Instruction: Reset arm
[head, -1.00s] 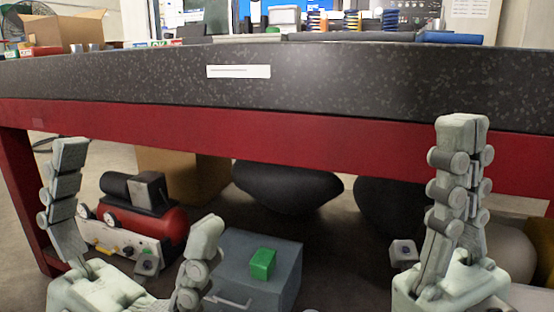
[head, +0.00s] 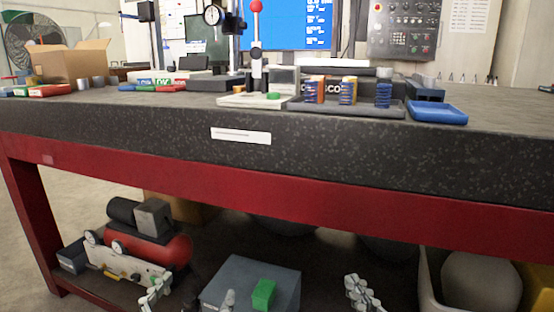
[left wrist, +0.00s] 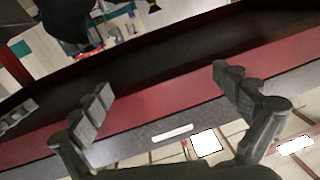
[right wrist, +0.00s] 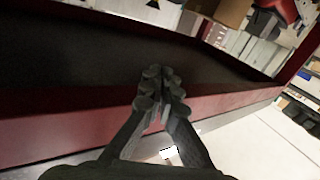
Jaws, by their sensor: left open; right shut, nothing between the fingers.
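My left gripper (head: 195,287) is low in the head view, in front of the space under the table. Its two fingers are spread wide with nothing between them, as the left wrist view (left wrist: 163,82) also shows. My right gripper (head: 361,288) is at the bottom of the head view, right of centre. In the right wrist view (right wrist: 161,76) its fingers are together and hold nothing. Both grippers are below the tabletop and touch nothing that I can see. Most of both arms is out of the head view.
A dark speckled table (head: 330,150) with a red frame (head: 330,192) spans the view. On top are a blue tray (head: 437,112), springs and a cardboard box (head: 75,64). Underneath are a red compressor (head: 150,248) and a grey box (head: 240,280) with a green block (head: 263,295).

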